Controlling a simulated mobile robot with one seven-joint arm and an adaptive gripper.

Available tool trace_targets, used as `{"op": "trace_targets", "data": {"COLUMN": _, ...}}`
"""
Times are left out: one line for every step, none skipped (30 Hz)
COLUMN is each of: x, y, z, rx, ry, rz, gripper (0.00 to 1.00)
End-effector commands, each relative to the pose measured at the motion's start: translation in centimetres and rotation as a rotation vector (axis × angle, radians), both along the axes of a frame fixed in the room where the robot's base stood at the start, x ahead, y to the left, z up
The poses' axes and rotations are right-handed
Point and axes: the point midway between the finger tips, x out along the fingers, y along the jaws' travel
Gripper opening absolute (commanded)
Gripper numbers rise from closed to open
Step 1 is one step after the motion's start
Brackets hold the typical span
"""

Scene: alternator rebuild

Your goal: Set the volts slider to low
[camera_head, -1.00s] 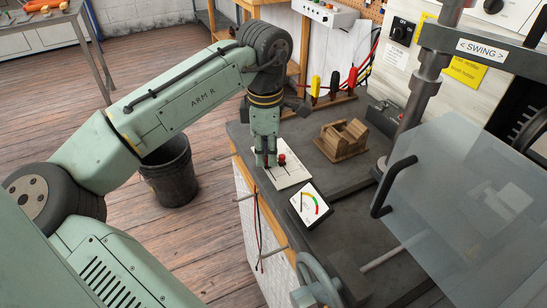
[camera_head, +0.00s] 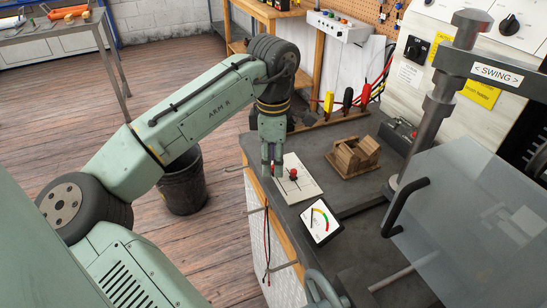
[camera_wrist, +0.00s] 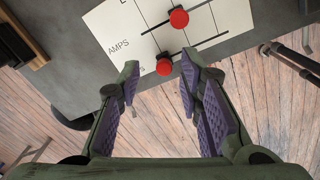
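The slider panel (camera_head: 306,187) is a white plate on the bench's near left edge. In the wrist view the white plate (camera_wrist: 105,25) shows dark slots, an "AMPS" label and a second label mostly hidden by a finger, ending in "S". It bears two red knobs: a nearer one (camera_wrist: 164,66) by the partly hidden label, and a farther one (camera_wrist: 179,18). One red knob (camera_head: 293,174) shows clearly in the head view. My gripper (camera_head: 272,174) points down at the plate's left edge. In the wrist view it (camera_wrist: 159,65) is open, with the nearer knob appearing between its fingertips; contact is unclear.
A meter with a coloured scale (camera_head: 321,222) sits just in front of the plate. A wooden block holder (camera_head: 352,158) stands behind it. A clear shield (camera_head: 470,215) with a dark handle stands at right. A black bucket (camera_head: 182,183) is on the floor.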

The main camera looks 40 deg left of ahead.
Motion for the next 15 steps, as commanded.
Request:
{"op": "trace_targets", "data": {"x": 0.0, "y": 0.0, "z": 0.0, "rx": -0.001, "ry": 0.001, "rz": -0.001, "gripper": 0.33}}
{"op": "trace_targets", "data": {"x": 0.0, "y": 0.0, "z": 0.0, "rx": -0.001, "ry": 0.001, "rz": -0.001, "gripper": 0.33}}
{"op": "trace_targets", "data": {"x": 0.0, "y": 0.0, "z": 0.1, "rx": -0.001, "ry": 0.001, "rz": -0.001, "gripper": 0.33}}
{"op": "trace_targets", "data": {"x": 0.0, "y": 0.0, "z": 0.2, "rx": -0.001, "ry": 0.0, "rz": -0.001, "gripper": 0.33}}
{"op": "trace_targets", "data": {"x": 0.0, "y": 0.0, "z": 0.3, "rx": -0.001, "ry": 0.001, "rz": -0.001, "gripper": 0.33}}
{"op": "trace_targets", "data": {"x": 0.0, "y": -0.1, "z": 0.7, "rx": -0.001, "ry": -0.001, "rz": -0.001, "gripper": 0.33}}
{"op": "trace_targets", "data": {"x": 0.0, "y": -0.1, "z": 1.1, "rx": -0.001, "ry": -0.002, "rz": -0.001, "gripper": 0.33}}
{"op": "trace_targets", "data": {"x": 0.0, "y": -0.1, "z": 1.5, "rx": -0.001, "ry": -0.002, "rz": -0.001, "gripper": 0.33}}
{"op": "trace_targets", "data": {"x": 0.0, "y": -0.1, "z": 2.1, "rx": -0.002, "ry": -0.001, "rz": -0.001, "gripper": 0.33}}
{"op": "trace_targets", "data": {"x": 0.0, "y": -0.2, "z": 2.7, "rx": -0.001, "ry": -0.003, "rz": -0.002, "gripper": 0.33}}
{"op": "trace_targets", "data": {"x": 0.0, "y": -0.2, "z": 3.3, "rx": -0.001, "ry": -0.002, "rz": -0.002, "gripper": 0.33}}
{"op": "trace_targets", "data": {"x": 0.0, "y": -0.1, "z": 4.2, "rx": -0.001, "ry": -0.003, "rz": -0.001, "gripper": 0.33}}
{"op": "trace_targets", "data": {"x": -0.1, "y": -0.2, "z": 4.9, "rx": -0.001, "ry": -0.003, "rz": 0.0, "gripper": 0.33}}
{"op": "trace_targets", "data": {"x": -0.1, "y": -0.2, "z": 5.6, "rx": -0.001, "ry": -0.003, "rz": -0.001, "gripper": 0.33}}
{"op": "trace_targets", "data": {"x": -0.1, "y": -0.2, "z": 6.4, "rx": -0.001, "ry": -0.002, "rz": -0.001, "gripper": 0.33}}
